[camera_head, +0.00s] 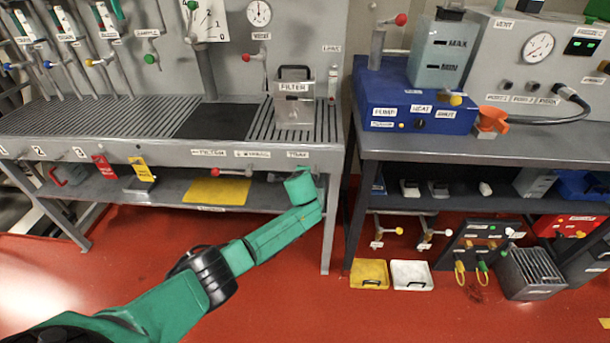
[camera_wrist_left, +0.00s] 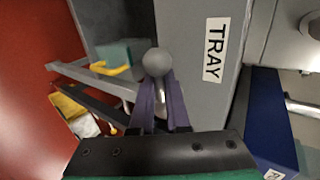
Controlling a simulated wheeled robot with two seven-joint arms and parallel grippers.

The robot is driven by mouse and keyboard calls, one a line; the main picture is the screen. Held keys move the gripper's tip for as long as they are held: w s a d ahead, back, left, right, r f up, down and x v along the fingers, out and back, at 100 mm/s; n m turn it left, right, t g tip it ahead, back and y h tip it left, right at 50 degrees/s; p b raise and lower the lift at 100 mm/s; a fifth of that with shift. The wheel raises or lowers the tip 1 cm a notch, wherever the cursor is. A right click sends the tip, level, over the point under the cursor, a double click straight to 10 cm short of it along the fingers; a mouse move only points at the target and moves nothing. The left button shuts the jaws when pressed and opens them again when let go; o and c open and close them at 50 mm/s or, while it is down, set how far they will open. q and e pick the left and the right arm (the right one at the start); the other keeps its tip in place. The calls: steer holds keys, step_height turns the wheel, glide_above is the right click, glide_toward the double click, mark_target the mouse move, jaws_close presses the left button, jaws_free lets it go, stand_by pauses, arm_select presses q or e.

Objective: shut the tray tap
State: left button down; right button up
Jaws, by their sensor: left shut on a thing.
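The tray tap shows in the left wrist view as a grey ball knob (camera_wrist_left: 157,61) beside the TRAY label (camera_wrist_left: 214,50). My left gripper (camera_wrist_left: 162,92) has its two purple fingers closed at this knob, with the ball standing out past the fingertips. A pale stem shows between the fingers; the rest of the tap is hidden. In the head view my green left arm reaches to just below the TRAY label (camera_head: 298,154) on the bench front. There the wrist covers the tap and the fingers. My right gripper is in neither view.
The slatted left bench (camera_head: 100,118) has a lower shelf with a yellow mat (camera_head: 218,190). A darker right bench (camera_head: 480,147) stands close beside it, with a narrow gap between. Yellow (camera_head: 370,273) and white (camera_head: 411,274) trays lie on the red floor.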

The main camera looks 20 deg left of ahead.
arm_select(q)
steer(key=c, duration=0.9)
jaws_free()
steer(key=p+v, duration=0.3)
steer(key=v, duration=1.1)
steer(key=shift+s, duration=0.3)
